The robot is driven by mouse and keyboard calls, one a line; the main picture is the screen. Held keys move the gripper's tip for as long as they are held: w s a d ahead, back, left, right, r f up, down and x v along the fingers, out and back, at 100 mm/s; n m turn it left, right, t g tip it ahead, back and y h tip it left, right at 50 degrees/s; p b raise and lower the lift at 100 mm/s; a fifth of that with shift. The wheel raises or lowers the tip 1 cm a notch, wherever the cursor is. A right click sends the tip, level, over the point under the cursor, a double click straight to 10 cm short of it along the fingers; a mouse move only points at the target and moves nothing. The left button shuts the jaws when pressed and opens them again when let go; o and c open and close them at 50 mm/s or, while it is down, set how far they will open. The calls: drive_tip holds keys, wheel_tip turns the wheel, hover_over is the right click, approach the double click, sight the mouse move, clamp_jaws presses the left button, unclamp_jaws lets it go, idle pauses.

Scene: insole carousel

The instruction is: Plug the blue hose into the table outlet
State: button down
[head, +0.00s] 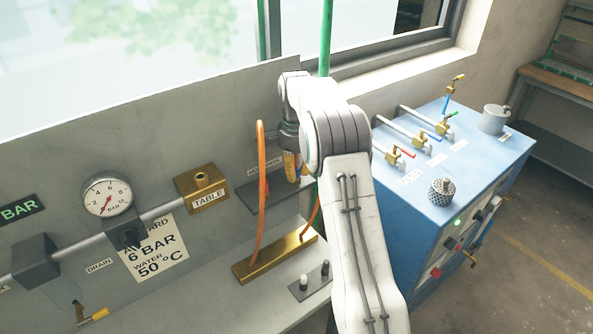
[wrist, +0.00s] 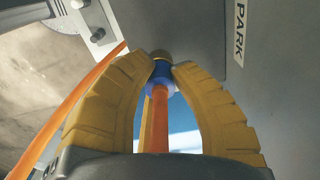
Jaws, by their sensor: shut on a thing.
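In the wrist view, the hose in my gripper (wrist: 161,72) is orange with a blue collar (wrist: 161,76) and a brass-coloured end. My yellow fingers are shut around it near the collar. In the head view my gripper (head: 292,166) points down in front of the wall, partly hidden by my own arm, with a bit of blue beside it. The table outlet (head: 203,193) is a brass block labelled TABLE, with a round port on top. It is left of my gripper and apart from it; nothing is plugged into its top.
Orange hose (head: 261,190) rises from a brass bar (head: 275,256) between gripper and outlet. A dark shelf (head: 252,198) is below the gripper. A gauge (head: 107,196) and pipe are at left. A blue cabinet (head: 440,200) with valves stands at right.

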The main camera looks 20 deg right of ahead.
sight(296, 160)
drive_tip(key=shift+r, duration=0.2)
drive_tip(key=shift+r+p, duration=1.9)
drive_tip(key=shift+p, duration=0.25)
drive_tip(key=shift+r, duration=0.85)
drive_tip(key=shift+r, duration=3.55)
